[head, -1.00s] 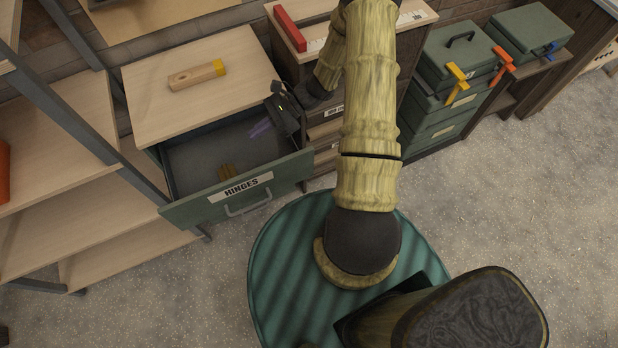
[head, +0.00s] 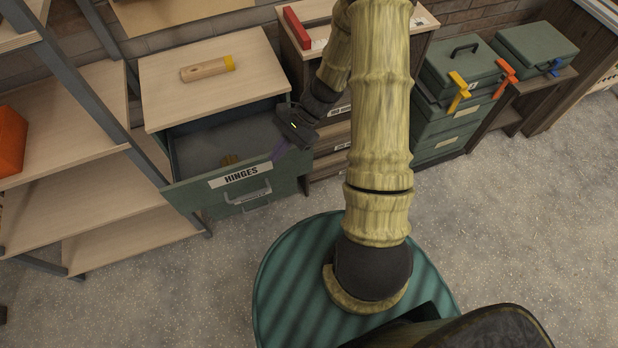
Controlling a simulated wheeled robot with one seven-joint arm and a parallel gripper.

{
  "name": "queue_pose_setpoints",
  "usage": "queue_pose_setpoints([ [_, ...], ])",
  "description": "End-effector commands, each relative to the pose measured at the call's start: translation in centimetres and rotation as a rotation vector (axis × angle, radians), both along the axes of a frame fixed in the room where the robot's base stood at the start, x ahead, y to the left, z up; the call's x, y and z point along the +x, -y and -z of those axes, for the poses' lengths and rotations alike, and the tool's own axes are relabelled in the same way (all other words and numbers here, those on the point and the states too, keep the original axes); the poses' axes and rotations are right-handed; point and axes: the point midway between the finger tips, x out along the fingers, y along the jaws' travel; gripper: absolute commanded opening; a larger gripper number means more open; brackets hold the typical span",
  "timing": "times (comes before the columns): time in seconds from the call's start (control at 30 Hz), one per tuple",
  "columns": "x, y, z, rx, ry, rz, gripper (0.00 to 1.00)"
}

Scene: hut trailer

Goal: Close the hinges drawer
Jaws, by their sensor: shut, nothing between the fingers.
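The hinges drawer (head: 196,200) is a green drawer at left of centre, pulled out from under a light wood top. Its front carries a white HINGES label (head: 240,175) and a grey handle (head: 250,193). The fingers are shut and empty. I cannot tell whether they touch the drawer.
A wooden block with a yellow end (head: 208,69) lies on the top above the drawer. Open shelves (head: 100,205) stand close on the left. A second drawer unit (head: 325,165) is just right, behind my arm. Green toolboxes (head: 462,68) stand farther right. Floor (head: 530,220) is clear at right.

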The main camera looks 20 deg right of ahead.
Motion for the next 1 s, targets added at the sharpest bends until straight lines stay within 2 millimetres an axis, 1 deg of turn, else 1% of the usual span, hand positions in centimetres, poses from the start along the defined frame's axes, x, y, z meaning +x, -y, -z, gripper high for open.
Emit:
queue_pose_setpoints([
  [0.03,-0.2,-0.1,0.4,-0.023,0.018,-0.029,0.00],
  [0.27,-1.7,0.3,1.0,-0.137,0.105,-0.170,0.00],
  [0.47,-3.2,1.0,1.7,-0.278,0.231,-0.350,0.00],
  [0.73,-5.6,2.5,2.4,-0.524,0.507,-0.684,0.00],
  [0.9,-6.7,3.0,2.5,-0.654,0.695,-0.881,0.00],
  [1.0,-7.2,3.0,2.4,-0.703,0.780,-0.966,0.00],
])
